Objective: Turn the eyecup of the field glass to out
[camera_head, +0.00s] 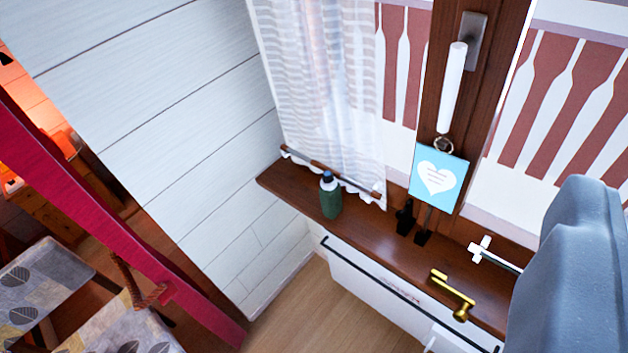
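A small upright green cylinder (331,201) with a dark blue and pale top stands on the brown window sill, near its left end. It could be the field glass, but it also looks like a small bottle, and I cannot tell which. No eyecup or its setting can be made out at this size. No gripper fingers show. A large grey-blue rounded part (572,275) fills the right edge and seems to be mine. It is well apart from the green cylinder and hides the right end of the sill.
The wooden sill (370,247) also bears a blue heart card (437,180), small black pieces (405,217) and a brass handle (454,295). A curtain (325,100) hangs behind. A red sloping beam (110,215) and patterned cushions (40,280) are at left. Wooden floor below is clear.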

